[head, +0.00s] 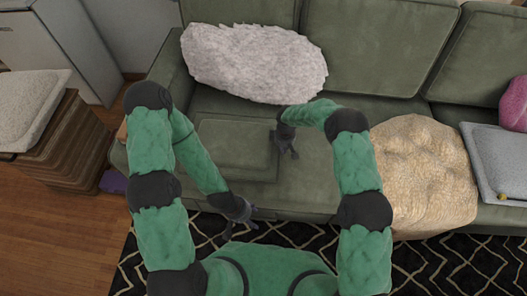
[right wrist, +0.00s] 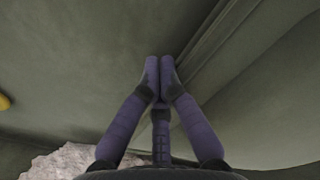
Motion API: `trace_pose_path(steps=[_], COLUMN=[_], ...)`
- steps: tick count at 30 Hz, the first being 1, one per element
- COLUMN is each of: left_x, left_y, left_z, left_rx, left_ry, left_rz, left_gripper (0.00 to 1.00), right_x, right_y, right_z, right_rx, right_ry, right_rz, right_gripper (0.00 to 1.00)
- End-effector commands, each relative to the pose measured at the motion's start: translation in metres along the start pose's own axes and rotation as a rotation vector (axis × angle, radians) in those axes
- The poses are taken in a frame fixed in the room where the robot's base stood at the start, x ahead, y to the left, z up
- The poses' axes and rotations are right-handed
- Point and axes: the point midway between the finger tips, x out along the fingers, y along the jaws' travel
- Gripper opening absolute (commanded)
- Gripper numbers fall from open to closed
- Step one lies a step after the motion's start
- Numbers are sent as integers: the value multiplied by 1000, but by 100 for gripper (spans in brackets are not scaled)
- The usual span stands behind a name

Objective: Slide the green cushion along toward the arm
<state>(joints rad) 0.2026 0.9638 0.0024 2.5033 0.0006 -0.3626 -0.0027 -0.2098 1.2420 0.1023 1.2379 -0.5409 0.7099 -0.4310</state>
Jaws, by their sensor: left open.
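The green cushion (head: 237,142) lies flat on the left part of the green sofa seat, near the left sofa arm (head: 168,75). My right gripper (head: 288,151) points down just right of the cushion's right edge. In the right wrist view its fingertips (right wrist: 160,62) are together with nothing seen between them. The cushion's edge (right wrist: 255,100) runs along the right of that view, close to the fingers; I cannot tell whether they touch it. My left gripper (head: 244,217) is open and empty, low near the front of the sofa.
A fluffy white pillow (head: 255,62) leans on the backrest behind the cushion. A beige throw (head: 425,175) drapes over the seat on the right, beside a grey pillow (head: 500,160) and a pink cushion (head: 515,105). A patterned rug (head: 450,265) lies in front.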

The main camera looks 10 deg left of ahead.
Motion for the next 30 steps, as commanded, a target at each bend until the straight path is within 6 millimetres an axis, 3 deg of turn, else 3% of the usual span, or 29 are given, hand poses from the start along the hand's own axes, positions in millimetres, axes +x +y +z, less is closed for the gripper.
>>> trace_pose_path(steps=[30], left_x=[0], left_y=[0], left_z=[0], left_rx=[0], left_ry=[0], left_rz=[0], left_gripper=[61], right_x=[0], right_y=[-25], right_z=[-47], right_rx=[-1], right_ry=[0], right_rz=[0], right_gripper=[0])
